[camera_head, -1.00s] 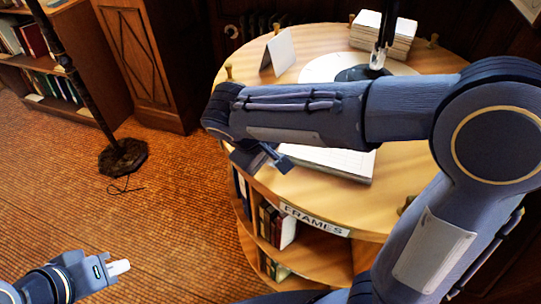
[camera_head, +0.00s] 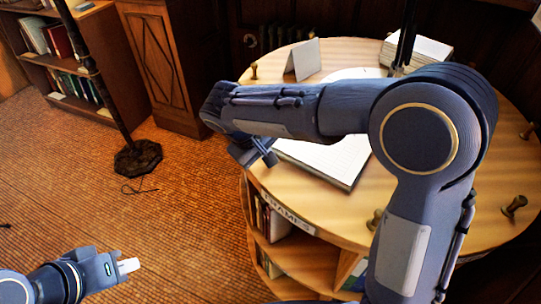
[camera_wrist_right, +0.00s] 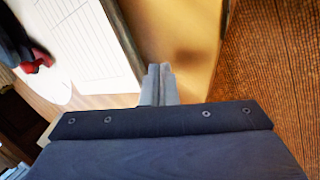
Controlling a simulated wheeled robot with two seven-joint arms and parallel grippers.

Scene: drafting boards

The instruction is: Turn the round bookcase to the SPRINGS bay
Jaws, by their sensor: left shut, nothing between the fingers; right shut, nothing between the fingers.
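The round bookcase (camera_head: 455,205) has a light wood top with short pegs and open shelf bays below. Its FRAMES label (camera_head: 288,213) faces front-left. No SPRINGS label shows. My right gripper (camera_head: 266,156) is shut and empty at the left edge of the top, beside an open ledger (camera_head: 325,165). In the right wrist view its closed fingers (camera_wrist_right: 160,75) overlap the wood top (camera_wrist_right: 185,45); I cannot tell if they touch it. My right arm hides part of the top. My left gripper (camera_head: 130,266) is shut and empty at lower left, over the floor, well clear of the bookcase.
Brass pegs, such as this one (camera_head: 514,206), stand near the top's rim. A folded card (camera_head: 303,60) and a paper stack (camera_head: 430,52) sit at the back. A pole's dark base (camera_head: 138,158) stands on the floor at left. The floor between is clear.

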